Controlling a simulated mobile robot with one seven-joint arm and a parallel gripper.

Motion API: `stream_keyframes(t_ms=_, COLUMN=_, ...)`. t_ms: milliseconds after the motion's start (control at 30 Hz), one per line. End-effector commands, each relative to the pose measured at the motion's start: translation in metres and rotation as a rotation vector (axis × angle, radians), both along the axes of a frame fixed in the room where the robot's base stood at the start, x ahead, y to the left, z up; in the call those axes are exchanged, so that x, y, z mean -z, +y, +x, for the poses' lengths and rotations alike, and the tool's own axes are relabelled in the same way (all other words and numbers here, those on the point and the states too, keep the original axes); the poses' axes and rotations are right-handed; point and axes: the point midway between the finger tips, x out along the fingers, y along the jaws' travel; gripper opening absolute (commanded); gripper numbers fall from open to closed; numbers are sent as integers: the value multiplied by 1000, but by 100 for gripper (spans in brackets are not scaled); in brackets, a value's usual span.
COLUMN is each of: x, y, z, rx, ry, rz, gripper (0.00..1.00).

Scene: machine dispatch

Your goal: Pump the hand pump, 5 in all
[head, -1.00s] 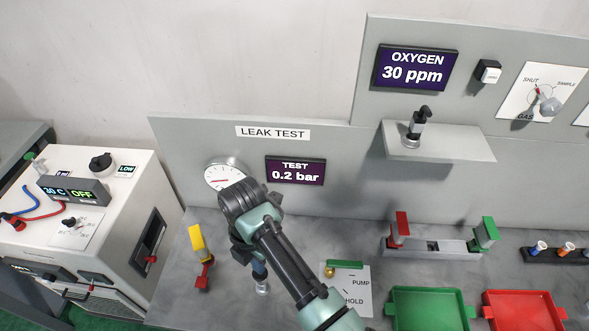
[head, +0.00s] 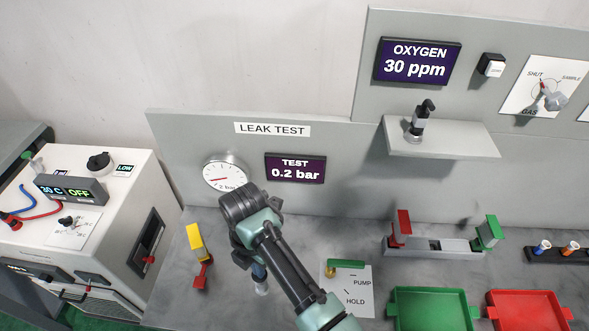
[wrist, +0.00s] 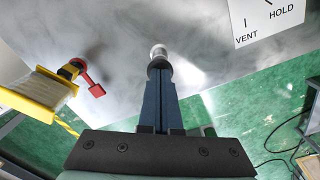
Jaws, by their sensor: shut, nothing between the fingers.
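My gripper (head: 260,278) points down over the grey bench, left of the valve plate. Its blue fingers are shut together in the wrist view (wrist: 160,72). A small pale metal piece, seemingly the top of the hand pump (wrist: 158,51), shows right at the fingertips; it also shows below them in the head view (head: 262,289). The fingers hide most of it, so I cannot tell whether they touch it. The test display (head: 295,169) reads 0.2 bar. The round gauge (head: 224,173) is beside it, its lower edge near my wrist.
A yellow and red fixture (head: 198,252) stands left of my gripper. To the right is the valve plate (head: 357,301) marked PUMP and HOLD, with a green lever (head: 346,264). Green (head: 431,293) and red (head: 528,295) trays lie further right.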

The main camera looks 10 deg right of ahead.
Motion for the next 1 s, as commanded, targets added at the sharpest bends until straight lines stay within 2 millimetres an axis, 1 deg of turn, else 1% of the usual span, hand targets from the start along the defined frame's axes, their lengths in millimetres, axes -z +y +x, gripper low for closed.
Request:
stream_keyframes(t_ms=33, x=4, y=0, z=0, rx=0, ry=1, rz=1, gripper=0)
stream_keyframes(t_ms=567, x=23, y=0, z=-1, rx=0, ry=4, rz=-1, gripper=0)
stream_keyframes(t_ms=867, x=21, y=0, z=-1, rx=0, ry=4, rz=-1, gripper=0)
stream_keyframes(t_ms=1000, x=14, y=0, z=-1, rx=0, ry=4, rz=-1, gripper=0)
